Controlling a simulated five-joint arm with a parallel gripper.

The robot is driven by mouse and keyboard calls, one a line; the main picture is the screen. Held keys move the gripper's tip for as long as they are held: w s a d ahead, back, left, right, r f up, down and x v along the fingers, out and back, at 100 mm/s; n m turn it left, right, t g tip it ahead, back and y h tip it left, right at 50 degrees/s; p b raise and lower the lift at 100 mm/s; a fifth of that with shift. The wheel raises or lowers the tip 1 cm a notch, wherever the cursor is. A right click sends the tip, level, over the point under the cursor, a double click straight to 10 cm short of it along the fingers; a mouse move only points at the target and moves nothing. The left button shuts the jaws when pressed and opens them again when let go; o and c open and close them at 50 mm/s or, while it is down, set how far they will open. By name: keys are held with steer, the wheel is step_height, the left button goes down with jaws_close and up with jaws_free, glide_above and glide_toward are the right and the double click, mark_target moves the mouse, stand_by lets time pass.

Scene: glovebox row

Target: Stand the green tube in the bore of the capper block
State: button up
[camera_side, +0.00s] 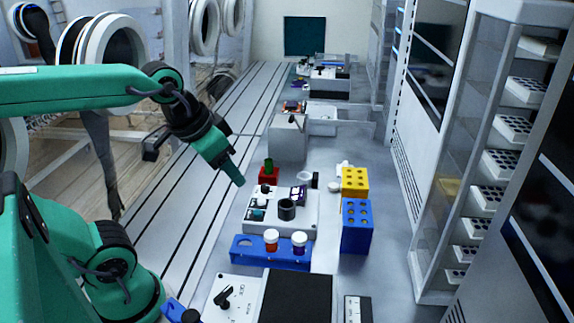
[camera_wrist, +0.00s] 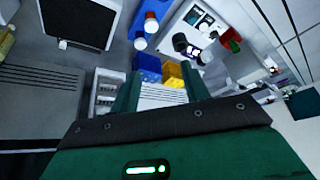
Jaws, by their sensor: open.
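The green tube (camera_side: 268,164) stands upright at a small red block (camera_side: 268,175) behind the white instrument; its lower end is hidden. The red block also shows at the upper right in the wrist view (camera_wrist: 229,38), with the green tube (camera_wrist: 236,46) at it. I cannot tell for sure which part is the capper block; a dark round cup (camera_side: 287,209) also stands on the white instrument. My gripper (camera_side: 239,181) is in the air to the left of the red block, apart from the tube. In the wrist view its two fingers (camera_wrist: 161,90) are spread with nothing between them.
A blue rack (camera_side: 270,254) holds two capped vials in front of the white instrument (camera_side: 262,221). A yellow block (camera_side: 355,181) and a blue block (camera_side: 356,228) stand to the right. A grey box (camera_side: 288,140) stands behind. The grooved strip at left is clear.

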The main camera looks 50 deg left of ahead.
steer(key=shift+s+d+f, duration=0.2)
steer(key=shift+s+f, duration=0.1)
steer(key=shift+s, duration=0.15)
steer(key=shift+s+d+f, duration=0.15)
steer(key=shift+s+f, duration=0.15)
steer(key=shift+s, duration=0.15)
